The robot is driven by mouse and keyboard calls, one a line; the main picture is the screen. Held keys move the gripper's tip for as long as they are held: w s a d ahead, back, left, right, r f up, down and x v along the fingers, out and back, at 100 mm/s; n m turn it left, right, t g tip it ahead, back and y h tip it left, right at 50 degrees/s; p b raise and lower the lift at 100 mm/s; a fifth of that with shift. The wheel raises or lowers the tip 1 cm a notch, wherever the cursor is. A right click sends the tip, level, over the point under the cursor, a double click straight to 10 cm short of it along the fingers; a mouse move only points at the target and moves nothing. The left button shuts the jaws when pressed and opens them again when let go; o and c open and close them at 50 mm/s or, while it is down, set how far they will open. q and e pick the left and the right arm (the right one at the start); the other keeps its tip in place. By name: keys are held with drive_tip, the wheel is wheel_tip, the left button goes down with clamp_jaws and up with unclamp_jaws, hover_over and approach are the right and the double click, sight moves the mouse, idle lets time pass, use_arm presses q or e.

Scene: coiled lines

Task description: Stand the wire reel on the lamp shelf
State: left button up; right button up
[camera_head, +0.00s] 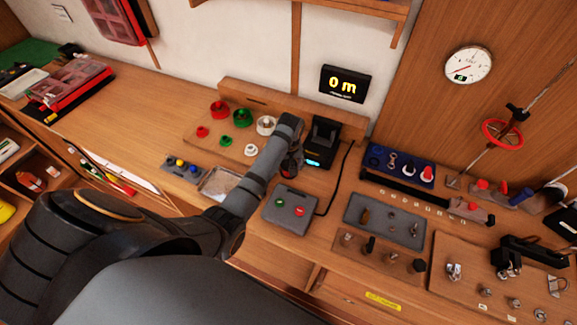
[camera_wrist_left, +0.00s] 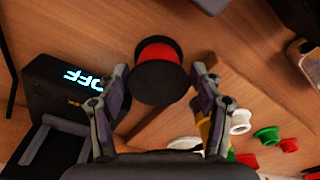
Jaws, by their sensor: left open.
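The wire reel, with dark round flanges and red wire, shows in the left wrist view (camera_wrist_left: 158,54) and partly in the head view (camera_head: 288,168). It is by the bench's middle, beside a black device (camera_head: 325,133). My left gripper (camera_wrist_left: 160,75) is open, with one finger on each side of the reel; contact cannot be told. In the head view my left gripper (camera_head: 290,150) is mostly hidden by its own arm. A wooden wall shelf (camera_head: 345,8) is at the top edge; whether it is the lamp shelf cannot be told. My right gripper is not in view.
Red, green and white spools (camera_head: 242,118) stand left of my gripper. A grey box with buttons (camera_head: 290,209) is in front, with a cable running to its right. Trays of small parts (camera_head: 385,219) fill the right side.

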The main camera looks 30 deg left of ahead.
use_arm(q)
drive_tip(key=shift+w+d+f, duration=0.1)
drive_tip(key=shift+f, duration=0.35)
drive_tip(key=shift+c, duration=0.7)
drive_tip(key=c, duration=1.1)
drive_tip(key=shift+r, duration=0.3)
wheel_tip(320, 180, up, 3)
drive_tip(key=shift+f, duration=0.2)
drive_tip(key=s+a+r, duration=0.3)
drive_tip(key=s+r, duration=0.7)
drive_tip(key=s, duration=0.3)
drive_tip(key=shift+s, duration=0.4)
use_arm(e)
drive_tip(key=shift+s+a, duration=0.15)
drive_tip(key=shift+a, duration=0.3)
